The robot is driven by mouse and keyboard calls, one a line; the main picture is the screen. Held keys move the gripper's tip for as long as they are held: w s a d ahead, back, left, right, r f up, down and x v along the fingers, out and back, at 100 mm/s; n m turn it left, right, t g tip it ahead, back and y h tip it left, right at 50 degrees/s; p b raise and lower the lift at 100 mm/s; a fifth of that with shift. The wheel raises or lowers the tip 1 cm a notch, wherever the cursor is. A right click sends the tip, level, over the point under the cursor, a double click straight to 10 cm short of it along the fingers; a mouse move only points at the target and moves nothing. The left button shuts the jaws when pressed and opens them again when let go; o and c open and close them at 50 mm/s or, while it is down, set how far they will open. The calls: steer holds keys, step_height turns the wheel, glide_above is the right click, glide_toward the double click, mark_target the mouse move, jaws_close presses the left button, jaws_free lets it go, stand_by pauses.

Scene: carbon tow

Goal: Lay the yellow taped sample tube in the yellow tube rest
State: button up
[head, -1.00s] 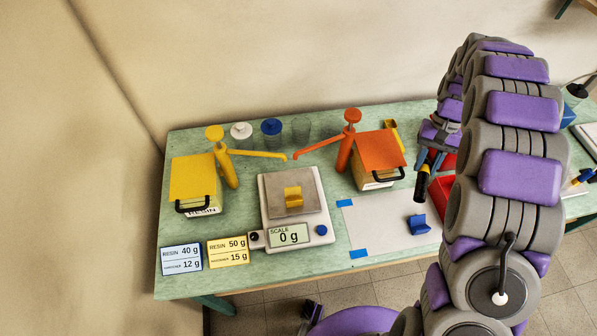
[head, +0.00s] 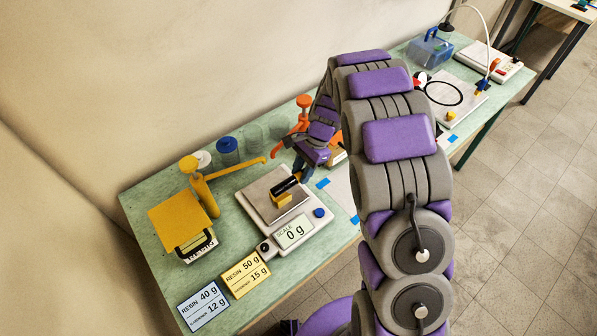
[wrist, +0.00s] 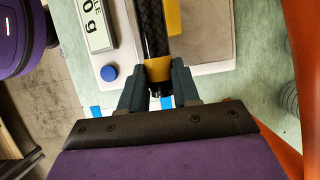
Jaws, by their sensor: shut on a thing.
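The sample tube is black with yellow tape near its end; it shows in the head view (head: 285,185) and in the wrist view (wrist: 155,36). My gripper (wrist: 158,88) is shut on its taped end, with a finger on each side. The yellow tube rest (head: 291,201) stands on the scale's pan. The tube is over the rest, roughly level in the head view; the tube hides part of the rest. I cannot tell whether they touch. In the head view my gripper (head: 300,170) is partly hidden by my arm.
The scale (head: 296,231) reads 0 g. Yellow (head: 182,222) and orange (head: 303,117) pump dispensers stand beside it, the orange one near my wrist. Resin cards (head: 246,274) stand in front. Cups (head: 227,150) stand at the back.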

mark_target(295, 178)
steer(key=shift+s+a+r, duration=0.1)
steer(key=shift+s+a, duration=0.05)
steer(key=shift+a, duration=1.3)
steer(key=shift+d+f, duration=0.2)
steer(key=shift+d, duration=0.1)
steer(key=shift+f, duration=0.25)
steer(key=shift+a+f+b, duration=0.15)
steer(key=shift+f+b, duration=0.7)
steer(key=shift+f, duration=0.1)
steer(key=shift+d, duration=0.25)
steer(key=shift+f, duration=0.25)
